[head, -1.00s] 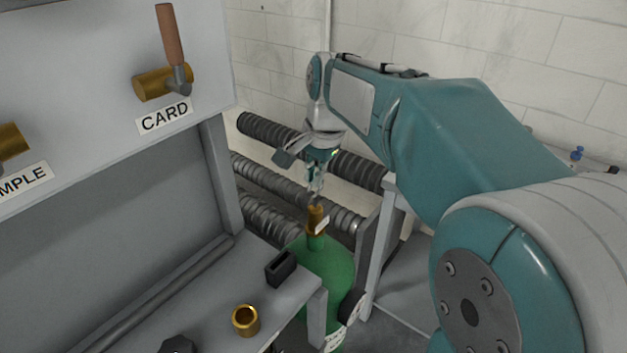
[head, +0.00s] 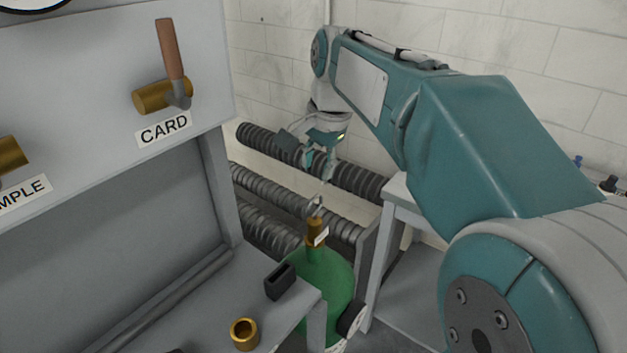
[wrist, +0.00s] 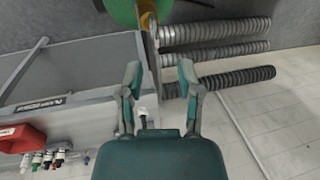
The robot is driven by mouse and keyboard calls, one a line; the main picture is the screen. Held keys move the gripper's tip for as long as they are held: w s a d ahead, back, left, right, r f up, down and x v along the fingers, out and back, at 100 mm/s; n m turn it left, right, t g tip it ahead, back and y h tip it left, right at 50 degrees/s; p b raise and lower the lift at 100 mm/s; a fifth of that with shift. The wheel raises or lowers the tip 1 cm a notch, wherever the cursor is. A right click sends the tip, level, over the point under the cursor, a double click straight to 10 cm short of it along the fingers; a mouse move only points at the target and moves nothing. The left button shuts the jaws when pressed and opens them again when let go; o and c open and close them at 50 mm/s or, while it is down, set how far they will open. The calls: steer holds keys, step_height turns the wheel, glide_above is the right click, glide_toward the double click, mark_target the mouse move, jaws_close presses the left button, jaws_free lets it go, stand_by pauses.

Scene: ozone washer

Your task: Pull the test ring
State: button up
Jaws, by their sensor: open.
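A green gas bottle (head: 325,280) stands beyond the bench, with a brass valve (head: 316,231) on its neck. A small grey ring (head: 314,206) shows at the top of the valve; it looks like the test ring. My gripper (head: 323,172) is open and empty, a little above and behind the valve in the picture, apart from it. In the wrist view my gripper (wrist: 159,76) has its fingers spread with nothing between them. The green bottle (wrist: 122,10) and the brass valve (wrist: 148,14) show at the top edge there. I cannot make out the ring in that view.
Grey corrugated hoses (head: 270,180) lie behind the bottle. The grey panel with the CARD lever (head: 171,55) stands at left over a bench (head: 215,305) with a brass fitting (head: 245,333) and a black block (head: 280,281). The wrist view shows a red box (wrist: 22,137).

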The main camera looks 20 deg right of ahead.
step_height(320, 180, up, 6)
steer(key=s, duration=0.1)
steer(key=shift+d+r, duration=0.25)
steer(key=shift+d, duration=0.15)
steer(key=shift+s, duration=0.1)
steer(key=s+a+f+n+t+h, duration=0.1)
steer(key=s+f+n+t, duration=0.3)
steer(key=s+f+n, duration=1)
step_height(320, 180, up, 11)
steer(key=m+g+y, duration=0.1)
steer(key=m+g, duration=0.3)
steer(key=m, duration=1)
glide_above(312, 199)
steer(key=s+d, duration=0.2)
steer(key=f, duration=0.3)
steer(key=w+a+f, duration=0.1)
steer(key=f, duration=0.6)
steer(key=shift+w+a+f, duration=0.3)
steer(key=shift+w+a, duration=0.1)
